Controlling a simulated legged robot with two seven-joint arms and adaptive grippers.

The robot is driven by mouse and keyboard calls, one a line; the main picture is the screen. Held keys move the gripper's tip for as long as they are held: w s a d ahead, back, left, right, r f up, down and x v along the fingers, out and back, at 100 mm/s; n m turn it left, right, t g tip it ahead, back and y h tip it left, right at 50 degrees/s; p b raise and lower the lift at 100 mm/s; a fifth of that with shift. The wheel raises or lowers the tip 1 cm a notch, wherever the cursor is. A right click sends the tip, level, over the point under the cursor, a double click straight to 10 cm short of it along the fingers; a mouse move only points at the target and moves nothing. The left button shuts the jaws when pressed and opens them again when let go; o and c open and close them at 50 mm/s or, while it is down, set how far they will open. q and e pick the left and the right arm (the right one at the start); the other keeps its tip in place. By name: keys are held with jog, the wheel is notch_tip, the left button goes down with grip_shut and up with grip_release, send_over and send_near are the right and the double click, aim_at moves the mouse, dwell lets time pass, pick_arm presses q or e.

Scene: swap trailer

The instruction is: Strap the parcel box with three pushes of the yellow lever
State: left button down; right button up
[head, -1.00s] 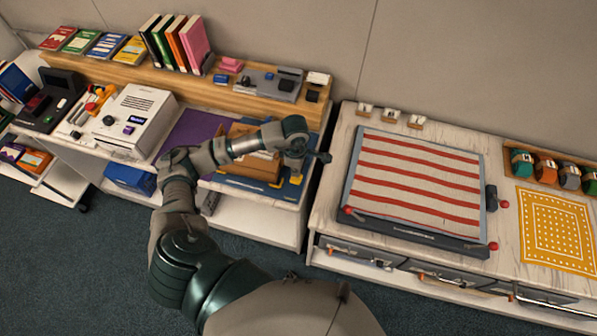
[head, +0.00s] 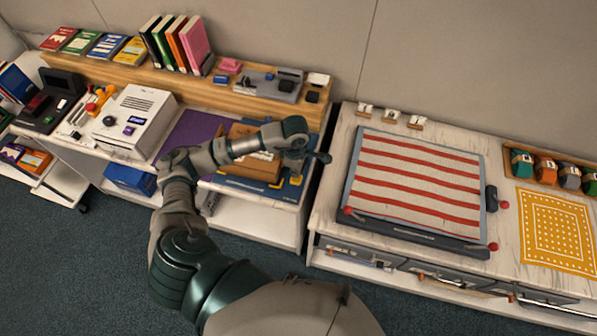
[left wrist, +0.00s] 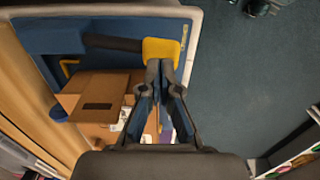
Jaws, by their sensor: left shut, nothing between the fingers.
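The brown parcel box (left wrist: 92,95) sits on the blue strapping station in the left wrist view. It also shows partly behind my left forearm in the head view (head: 255,168). The lever is a dark bar with a yellow end (left wrist: 161,48), lying across the far part of the blue base (left wrist: 60,40). My left gripper (left wrist: 163,66) is shut and empty, its fingertips right at the yellow end; whether they press on it I cannot tell. In the head view my left gripper (head: 296,168) points down at the station's right side. My right gripper is not in view.
A purple mat (head: 190,135) and a white device (head: 135,118) lie left of the station. A wooden shelf (head: 200,92) with books runs behind. To the right stands a counter with a striped cloth press (head: 415,180). The floor in front is clear.

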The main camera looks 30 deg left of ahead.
aim_at(296, 179)
pick_arm(q)
jog(key=shift+f, duration=0.1)
jog(key=shift+f+b, duration=2.4)
jog(key=shift+f, duration=0.45)
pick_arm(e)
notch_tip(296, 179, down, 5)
pick_arm(q)
jog(key=shift+r+p, duration=0.75)
jog(key=shift+r, duration=0.8)
jog(key=shift+r+p, duration=1.25)
jog(key=shift+r, duration=1)
jog(key=shift+r+p, duration=0.35)
jog(key=shift+r, duration=0.35)
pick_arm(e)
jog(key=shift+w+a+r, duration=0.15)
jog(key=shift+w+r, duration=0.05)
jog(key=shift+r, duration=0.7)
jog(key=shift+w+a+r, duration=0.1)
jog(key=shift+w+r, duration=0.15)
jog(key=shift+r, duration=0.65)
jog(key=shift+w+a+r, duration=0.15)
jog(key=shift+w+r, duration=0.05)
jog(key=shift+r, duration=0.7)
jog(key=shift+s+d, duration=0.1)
